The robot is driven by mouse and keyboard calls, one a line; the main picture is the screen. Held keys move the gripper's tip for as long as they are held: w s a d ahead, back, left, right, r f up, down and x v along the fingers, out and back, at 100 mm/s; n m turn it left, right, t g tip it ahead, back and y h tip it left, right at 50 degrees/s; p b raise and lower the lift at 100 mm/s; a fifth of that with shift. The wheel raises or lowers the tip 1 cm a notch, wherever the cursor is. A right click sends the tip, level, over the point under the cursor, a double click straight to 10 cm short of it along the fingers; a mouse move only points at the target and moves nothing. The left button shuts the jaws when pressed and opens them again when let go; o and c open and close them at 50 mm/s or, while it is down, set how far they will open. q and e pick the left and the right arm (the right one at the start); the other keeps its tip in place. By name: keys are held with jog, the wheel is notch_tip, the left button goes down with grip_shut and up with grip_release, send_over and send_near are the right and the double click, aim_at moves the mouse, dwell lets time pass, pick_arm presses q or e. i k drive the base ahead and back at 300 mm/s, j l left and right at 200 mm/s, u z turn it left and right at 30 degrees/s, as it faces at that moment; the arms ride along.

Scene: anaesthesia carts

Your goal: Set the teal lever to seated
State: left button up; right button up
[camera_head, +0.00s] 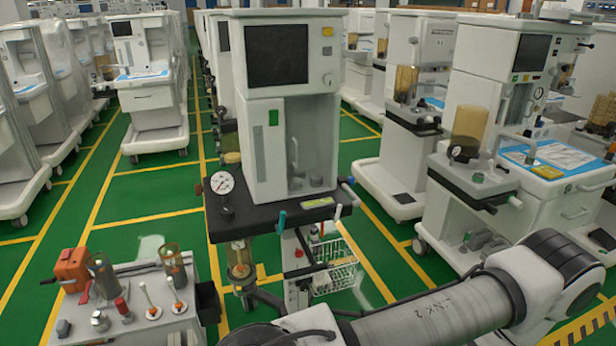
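An anaesthesia cart (262,128) with a dark screen stands upright in the middle of the view. A small teal-tinted lever (349,190) sticks out at the right edge of its dark worktop, angled; I cannot tell whether it is seated. A pale lever (295,155) is on the cart's front panel. My own arm crosses the lower right of the view, in front of the cart's lower part. Neither gripper shows.
A small grey bench (150,325) with an orange box (72,268), canisters and small levers stands at lower left. A pressure gauge (222,182) sits at the worktop's left end. More carts stand to the right and behind. Green floor (140,200) is open on the left.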

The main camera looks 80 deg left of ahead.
aim_at(279, 227)
jog(key=i+u, duration=0.6)
jog(key=u, duration=0.2)
jog(key=i+l+u, duration=0.15)
jog(key=i+u, duration=0.25)
jog(key=k, duration=0.1)
